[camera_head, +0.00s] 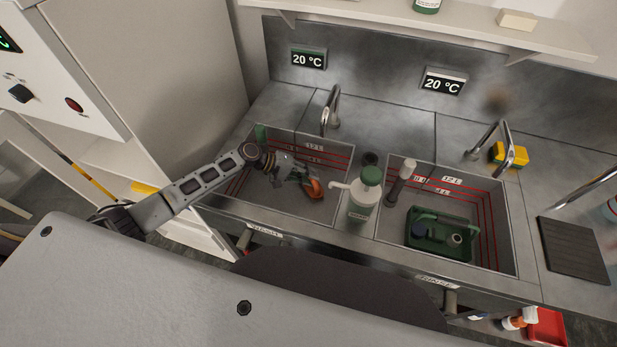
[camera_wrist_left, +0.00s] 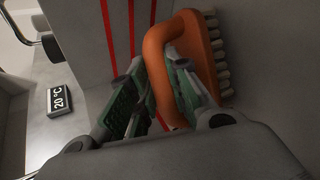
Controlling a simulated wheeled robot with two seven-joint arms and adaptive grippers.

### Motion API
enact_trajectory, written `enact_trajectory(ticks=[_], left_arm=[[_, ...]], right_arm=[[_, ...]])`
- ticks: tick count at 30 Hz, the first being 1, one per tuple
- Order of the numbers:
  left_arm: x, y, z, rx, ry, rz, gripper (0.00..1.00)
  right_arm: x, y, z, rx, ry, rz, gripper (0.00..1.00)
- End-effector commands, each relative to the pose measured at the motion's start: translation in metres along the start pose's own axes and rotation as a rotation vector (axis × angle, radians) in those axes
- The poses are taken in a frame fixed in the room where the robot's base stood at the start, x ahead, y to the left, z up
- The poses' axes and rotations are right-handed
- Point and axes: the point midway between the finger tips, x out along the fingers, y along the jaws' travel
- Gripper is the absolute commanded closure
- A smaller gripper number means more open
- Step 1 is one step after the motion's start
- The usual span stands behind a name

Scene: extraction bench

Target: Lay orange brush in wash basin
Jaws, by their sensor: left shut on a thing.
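The orange brush (camera_head: 313,188) is inside the left basin in the head view. In the left wrist view the orange brush (camera_wrist_left: 206,62) shows its looped handle and a row of pale bristles along one side. My left gripper (camera_head: 297,176) reaches into this basin from the left and is shut on the brush's handle. In the left wrist view the green-padded fingers (camera_wrist_left: 160,95) of the left gripper are on the handle loop. The left basin (camera_head: 270,190) has red level lines on its wall. Whether the brush touches the basin floor cannot be told. My right gripper is not in view.
A pump bottle (camera_head: 363,195) stands between the basins, by the left basin's right edge. The right basin (camera_head: 490,225) holds a green carrier (camera_head: 440,233). A tap (camera_head: 330,110) rises behind the left basin. A yellow sponge (camera_head: 512,155) and a dark mat (camera_head: 572,250) lie farther right.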

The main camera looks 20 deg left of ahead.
Motion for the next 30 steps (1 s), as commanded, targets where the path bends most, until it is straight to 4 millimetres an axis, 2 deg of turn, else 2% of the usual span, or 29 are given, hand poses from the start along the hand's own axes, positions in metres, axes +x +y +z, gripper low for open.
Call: enact_trajectory(ticks=[4, 17, 18, 22, 30], left_arm=[[0.004, -0.0063, -0.0017, 0.001, 0.0, 0.0, 1.0], [0.0058, -0.0093, -0.0022, 0.001, 0.0, 0.0, 1.0], [0.0058, -0.0096, -0.0021, 0.001, 0.0, -0.001, 0.79], [0.0055, -0.0093, -0.002, 0.001, 0.0, -0.001, 0.62], [0.0055, -0.0093, -0.0019, 0.001, -0.001, -0.001, 0.6]], right_arm=[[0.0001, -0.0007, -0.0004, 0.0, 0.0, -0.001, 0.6], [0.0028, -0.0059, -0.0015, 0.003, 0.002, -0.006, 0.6], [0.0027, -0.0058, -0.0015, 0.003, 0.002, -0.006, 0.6], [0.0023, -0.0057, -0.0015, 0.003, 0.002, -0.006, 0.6], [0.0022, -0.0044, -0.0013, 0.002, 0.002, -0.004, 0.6]])
